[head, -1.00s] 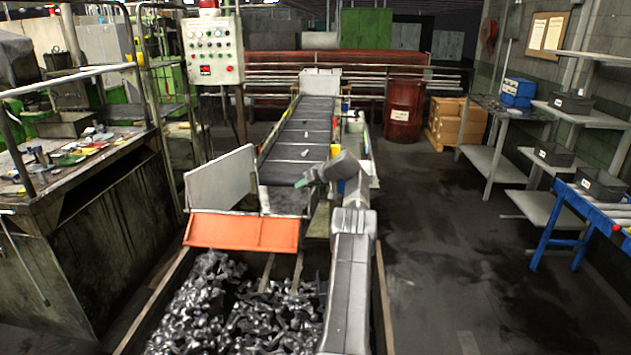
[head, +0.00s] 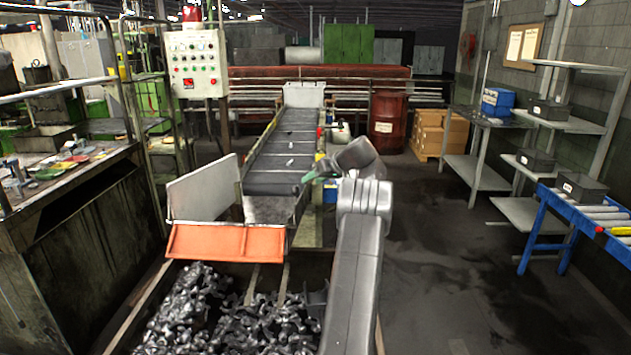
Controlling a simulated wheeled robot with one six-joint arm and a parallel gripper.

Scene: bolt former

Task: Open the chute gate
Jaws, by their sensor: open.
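The chute gate appears to be the orange panel (head: 226,242) across the lower end of the conveyor chute. My gripper (head: 308,178) shows small and greenish at the end of my grey arm. In the picture it is up and to the right of the orange panel, over the conveyor's right edge, and apart from the panel. Its jaws are open, and I see nothing between them. My wrist hides part of the conveyor's right side.
The conveyor (head: 284,160) runs away behind the chute, with a pale side plate (head: 203,190) at its left. The bin of dark metal parts (head: 190,312) lies below. A control box (head: 196,64) stands back left. Dark floor (head: 440,270) is clear to the right.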

